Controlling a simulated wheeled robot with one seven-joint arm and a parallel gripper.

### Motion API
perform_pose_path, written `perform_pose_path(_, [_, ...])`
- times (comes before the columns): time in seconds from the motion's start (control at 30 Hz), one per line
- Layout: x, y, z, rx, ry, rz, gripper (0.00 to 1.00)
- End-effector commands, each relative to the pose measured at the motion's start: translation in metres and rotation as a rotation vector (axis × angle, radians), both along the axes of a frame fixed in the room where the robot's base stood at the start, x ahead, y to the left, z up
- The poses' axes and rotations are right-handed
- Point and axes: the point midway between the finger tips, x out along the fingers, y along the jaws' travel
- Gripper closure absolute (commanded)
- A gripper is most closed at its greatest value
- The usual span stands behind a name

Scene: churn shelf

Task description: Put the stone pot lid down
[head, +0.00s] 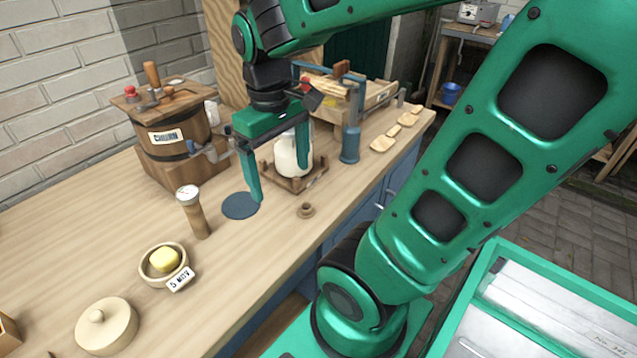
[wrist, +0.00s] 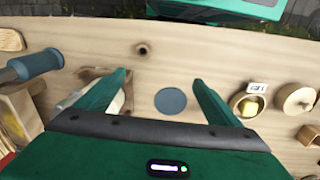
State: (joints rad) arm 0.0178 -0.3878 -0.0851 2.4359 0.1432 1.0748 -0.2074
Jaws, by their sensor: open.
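A round, pale lid with a small knob on top (head: 106,330) lies flat, knob up, on the wooden counter at the front left in the head view. It also shows at the right of the wrist view (wrist: 297,97). A cream-white pot (head: 288,158) stands on a small wooden stand; its top is partly hidden by my gripper. My gripper (head: 280,180) is open and empty, pointing down over the counter near the pot, well away from the lid. In the wrist view a flat blue-grey disc (wrist: 170,101) shows between its fingers.
A bowl of butter with a card (head: 164,262), a wooden post with a dial (head: 197,215) and a small wooden ring (head: 305,211) stand on the counter. A wooden churn (head: 180,150) stands behind. A blue-grey cylinder (head: 350,146) is to the right.

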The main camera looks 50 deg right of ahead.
Motion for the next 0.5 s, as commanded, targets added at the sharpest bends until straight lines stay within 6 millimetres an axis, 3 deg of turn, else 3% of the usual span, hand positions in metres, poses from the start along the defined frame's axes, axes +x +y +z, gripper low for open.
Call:
perform_pose_path(0.03, [-0.021,-0.020,-0.006,0.010,-0.004,-0.134,0.13])
perform_pose_path(0.1, [-0.044,-0.037,-0.013,0.021,-0.005,-0.287,0.13])
perform_pose_path(0.2, [-0.068,-0.052,-0.021,0.033,-0.007,-0.440,0.13])
perform_pose_path(0.33, [-0.083,-0.058,-0.026,0.043,-0.005,-0.533,0.13])
perform_pose_path(0.5, [-0.084,-0.059,-0.027,0.044,-0.006,-0.546,0.13])
